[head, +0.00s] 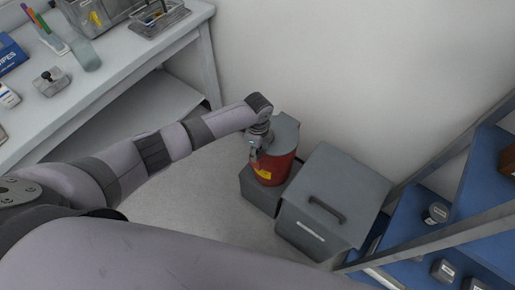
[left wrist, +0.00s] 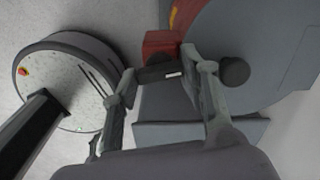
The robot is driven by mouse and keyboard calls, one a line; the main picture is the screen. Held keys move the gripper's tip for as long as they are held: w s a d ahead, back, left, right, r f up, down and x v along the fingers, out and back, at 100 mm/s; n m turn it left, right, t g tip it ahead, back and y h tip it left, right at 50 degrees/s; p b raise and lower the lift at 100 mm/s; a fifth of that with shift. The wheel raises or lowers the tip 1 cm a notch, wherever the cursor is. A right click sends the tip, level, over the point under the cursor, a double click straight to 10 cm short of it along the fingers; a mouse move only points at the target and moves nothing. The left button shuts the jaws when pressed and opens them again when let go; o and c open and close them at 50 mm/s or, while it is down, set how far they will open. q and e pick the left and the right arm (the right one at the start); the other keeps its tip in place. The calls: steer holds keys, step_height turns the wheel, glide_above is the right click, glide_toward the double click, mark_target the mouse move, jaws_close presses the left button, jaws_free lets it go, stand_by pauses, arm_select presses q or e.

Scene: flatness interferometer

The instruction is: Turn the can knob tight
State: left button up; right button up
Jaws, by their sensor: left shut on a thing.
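The red can (head: 272,170) with a grey lid (head: 287,130) and a yellow label stands on a dark grey box by the wall. In the left wrist view its red side (left wrist: 183,16) and grey lid (left wrist: 262,45) fill the upper right. My left gripper (head: 258,150) is at the can's left side. In the left wrist view my left gripper (left wrist: 158,76) is shut on a dark bar-shaped knob (left wrist: 155,74) with a small white mark, next to a red block (left wrist: 161,43). My arm hides part of the can in the head view. My right gripper is not in view.
A grey lidded bin (head: 330,200) with a dark handle stands close to the can's right. A blue shelf rack (head: 408,215) is at the right. A white workbench (head: 105,75) with small items is at the upper left. Open floor (head: 195,220) lies left of the can.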

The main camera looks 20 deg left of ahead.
mark_target(258, 151)
arm_select(q)
steer(key=shift+m, duration=0.7)
steer(key=o, duration=1.1)
steer(key=shift+o, duration=0.2)
step_height(258, 151, up, 12)
stand_by(0.3)
